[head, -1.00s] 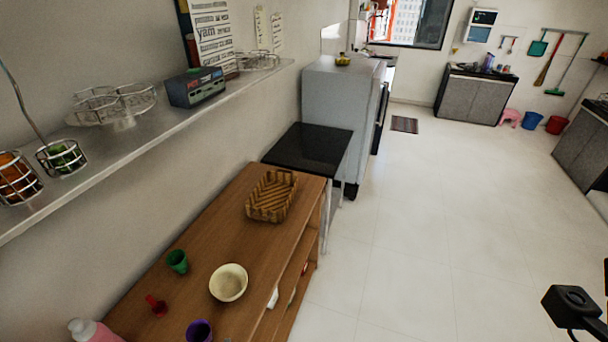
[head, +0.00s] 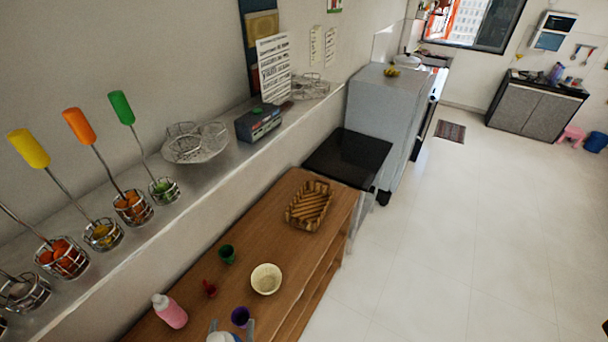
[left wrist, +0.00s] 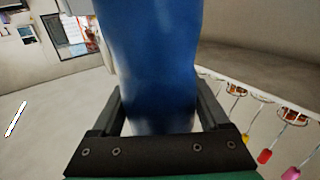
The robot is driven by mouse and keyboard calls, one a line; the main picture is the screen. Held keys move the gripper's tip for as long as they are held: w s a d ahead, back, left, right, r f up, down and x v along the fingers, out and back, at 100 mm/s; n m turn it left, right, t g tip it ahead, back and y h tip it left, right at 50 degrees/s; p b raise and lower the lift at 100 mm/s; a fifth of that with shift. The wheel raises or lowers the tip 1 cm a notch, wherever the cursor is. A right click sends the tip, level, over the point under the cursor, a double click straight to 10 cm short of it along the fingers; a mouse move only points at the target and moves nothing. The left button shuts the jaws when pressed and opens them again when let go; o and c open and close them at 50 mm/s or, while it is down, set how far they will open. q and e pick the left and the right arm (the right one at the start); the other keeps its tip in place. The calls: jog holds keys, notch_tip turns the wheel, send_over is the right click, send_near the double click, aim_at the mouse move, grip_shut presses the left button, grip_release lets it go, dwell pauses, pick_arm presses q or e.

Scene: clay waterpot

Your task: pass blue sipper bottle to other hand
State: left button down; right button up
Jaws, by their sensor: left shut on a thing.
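The blue sipper bottle (left wrist: 152,65) fills the middle of the left wrist view, upright in that picture, with a pale lower end. My left gripper (left wrist: 158,118) is shut on it, with one dark finger on each side. In the head view my left gripper (head: 231,326) shows at the bottom edge, and a whitish and blue part of the bottle (head: 219,337) shows between its fingers. The rest of the bottle is cut off there.
A wooden table (head: 262,234) carries a pink bottle (head: 170,311), a purple cup (head: 240,317), a cream bowl (head: 266,279), a green cup (head: 227,254), a red item (head: 210,289) and a woven basket (head: 309,206). A wall shelf (head: 205,187) runs above.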

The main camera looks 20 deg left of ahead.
pick_arm(q)
jog(key=s+d+r+m+h, duration=0.1)
jog(key=s+d+m+h, duration=0.2)
jog(key=d+h, duration=0.3)
jog(key=d+m, duration=0.1)
jog(key=d, duration=0.3)
jog(key=shift+s+d+r+m+t+h, duration=0.15)
jog(key=shift+d+r+m+t+h, duration=0.15)
jog(key=shift+h, duration=0.1)
